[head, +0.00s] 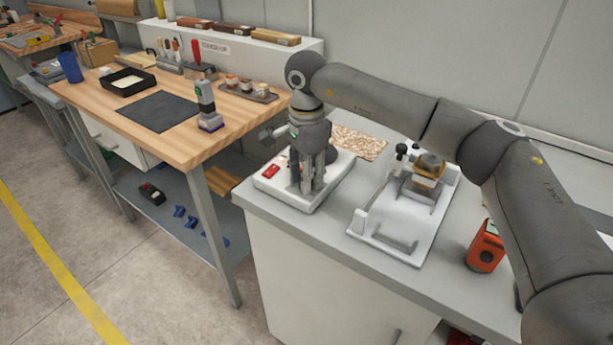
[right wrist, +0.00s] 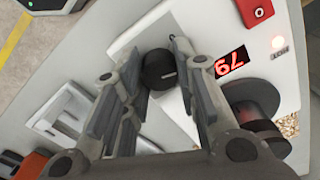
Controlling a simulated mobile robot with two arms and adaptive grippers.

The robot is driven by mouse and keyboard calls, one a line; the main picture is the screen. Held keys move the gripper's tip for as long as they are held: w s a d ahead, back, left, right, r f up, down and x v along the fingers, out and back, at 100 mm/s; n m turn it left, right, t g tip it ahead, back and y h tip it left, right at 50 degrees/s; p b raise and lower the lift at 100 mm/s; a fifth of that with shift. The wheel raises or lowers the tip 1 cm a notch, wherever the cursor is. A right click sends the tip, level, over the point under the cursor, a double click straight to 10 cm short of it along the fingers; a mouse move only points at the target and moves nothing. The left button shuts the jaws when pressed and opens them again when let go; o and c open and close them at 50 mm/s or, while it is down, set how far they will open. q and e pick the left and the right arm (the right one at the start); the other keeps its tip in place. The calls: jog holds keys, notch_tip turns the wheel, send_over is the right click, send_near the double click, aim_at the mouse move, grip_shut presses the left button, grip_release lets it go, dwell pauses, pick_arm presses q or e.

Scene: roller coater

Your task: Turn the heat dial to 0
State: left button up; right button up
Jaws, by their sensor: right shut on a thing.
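The heat dial (right wrist: 160,70) is a round black knob with a small light mark, on the white top of the roller coater unit (right wrist: 205,35). It sits between the two fingers of my right gripper (right wrist: 157,66), which is shut on it. Beside the dial is a display (right wrist: 230,64) with two red digits, which look like 79. In the head view my right gripper (head: 307,182) points straight down onto the white unit (head: 292,196) and hides the dial. My left gripper is not in view.
A red switch (right wrist: 257,12) and a lit lamp (right wrist: 279,42) are near the display. A white frame with a small clamp (head: 391,238) stands to the right, then an orange device (head: 485,246). The wooden workbench (head: 185,142) is at the left.

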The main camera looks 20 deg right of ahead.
jog(key=n, duration=0.4)
jog(key=shift+n, duration=0.3)
jog(key=n, duration=0.4)
jog(key=shift+n, duration=0.3)
jog(key=shift+b, duration=0.3)
jog(key=o, duration=1.1)
jog(key=shift+c, duration=0.2)
jog(key=shift+r, duration=0.1)
notch_tip(320, 180, up, 12)
